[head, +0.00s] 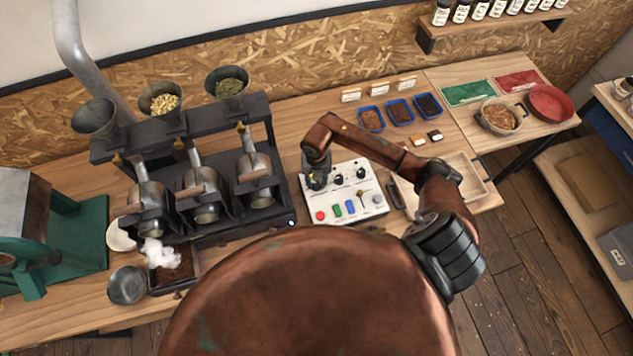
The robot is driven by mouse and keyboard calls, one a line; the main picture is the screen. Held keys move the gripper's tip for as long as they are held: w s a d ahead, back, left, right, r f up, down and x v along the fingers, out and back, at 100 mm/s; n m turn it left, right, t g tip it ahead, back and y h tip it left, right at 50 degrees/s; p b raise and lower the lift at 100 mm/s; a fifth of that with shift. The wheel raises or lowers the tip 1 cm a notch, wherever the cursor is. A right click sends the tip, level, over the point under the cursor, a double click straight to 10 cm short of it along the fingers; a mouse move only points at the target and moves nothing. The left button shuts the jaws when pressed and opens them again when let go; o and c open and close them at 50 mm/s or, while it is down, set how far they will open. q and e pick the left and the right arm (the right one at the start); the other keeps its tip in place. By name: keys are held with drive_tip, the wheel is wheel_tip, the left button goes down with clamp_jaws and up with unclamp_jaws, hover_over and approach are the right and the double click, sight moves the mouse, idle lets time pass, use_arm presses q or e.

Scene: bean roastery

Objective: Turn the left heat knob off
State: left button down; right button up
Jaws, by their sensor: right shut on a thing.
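The white control panel (345,212) stands on the bench to the right of the roasters. A middle knob (338,180) and a right knob (361,173) show along its upper part. My right gripper (317,184) reaches down over the panel's upper left corner, where the left heat knob is. It is shut on that knob, which the fingers mostly hide, so I cannot tell the knob's setting. My left gripper is not in view.
A black three-drum roaster (280,205) stands close to the panel's left. A wooden tray (470,172) lies to the right, partly behind my arm. Blue bean trays (399,111) sit behind. White smoke or steam (160,254) hangs over a dark bean tray at the front left.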

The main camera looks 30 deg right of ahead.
drive_tip(key=c, duration=0.4)
drive_tip(key=n+b, duration=0.3)
drive_tip(key=n, duration=0.1)
drive_tip(key=shift+w+d+f+n+b, duration=0.1)
drive_tip(key=shift+f+n+b, duration=0.05)
drive_tip(key=shift+n+b, duration=0.2)
drive_tip(key=n+b, duration=0.3)
drive_tip(key=n, duration=0.1)
drive_tip(key=shift+b, duration=0.3)
drive_tip(key=shift+n+b, duration=1.2)
drive_tip(key=shift+n, duration=0.55)
drive_tip(key=o, duration=1.2)
drive_tip(key=shift+c, duration=0.2)
